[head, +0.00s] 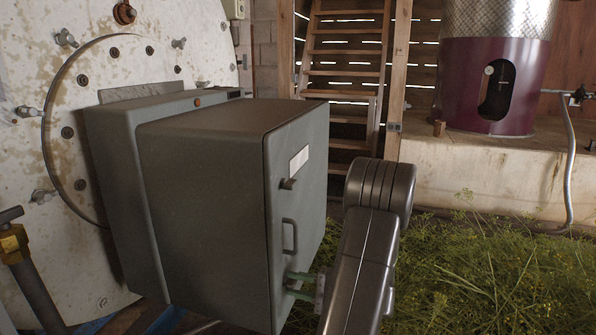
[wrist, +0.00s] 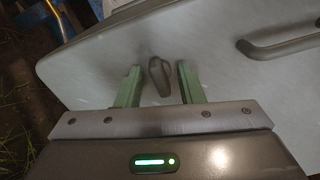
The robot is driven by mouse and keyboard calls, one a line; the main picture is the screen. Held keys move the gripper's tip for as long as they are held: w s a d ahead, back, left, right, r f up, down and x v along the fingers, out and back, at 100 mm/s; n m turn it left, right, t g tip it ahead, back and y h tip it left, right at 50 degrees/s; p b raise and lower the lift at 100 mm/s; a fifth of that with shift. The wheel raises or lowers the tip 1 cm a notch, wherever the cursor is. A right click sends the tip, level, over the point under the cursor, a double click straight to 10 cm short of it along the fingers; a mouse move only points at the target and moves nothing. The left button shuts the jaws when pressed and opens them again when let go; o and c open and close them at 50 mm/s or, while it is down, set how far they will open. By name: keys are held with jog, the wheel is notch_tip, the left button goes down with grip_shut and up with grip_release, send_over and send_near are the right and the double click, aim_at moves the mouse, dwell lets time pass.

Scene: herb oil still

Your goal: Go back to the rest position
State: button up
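My gripper (head: 291,283) is at the lower part of the grey cabinet door (head: 297,160), in front of its face. Its two green fingers are apart, and they also show in the wrist view (wrist: 158,72). A small dark latch knob (wrist: 160,77) on the door appears between the fingers, with a visible gap on each side. In the head view the fingers hide this knob. The cabinet door looks shut. Its bar handle (head: 289,236) is just above my gripper, and an upper knob (head: 288,184) sits below a white label.
A large stained white round vessel (head: 60,75) stands behind the cabinet at left. Cut herbs (head: 480,265) cover the floor at right. A concrete ledge (head: 470,165) carries a purple still (head: 460,85). Wooden stairs (head: 345,70) stand at the back.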

jog(key=m+p, duration=0.5)
jog(key=p, duration=0.1)
jog(key=shift+r+m, duration=0.35)
jog(key=shift+m, duration=0.05)
jog(key=m+p, duration=0.2)
jog(key=shift+w+m+p, duration=0.1)
jog(key=shift+m+p, duration=0.2)
jog(key=shift+m, duration=0.1)
jog(key=shift+f+m, duration=0.2)
jog(key=shift+m, duration=0.3)
jog(key=shift+p, duration=0.3)
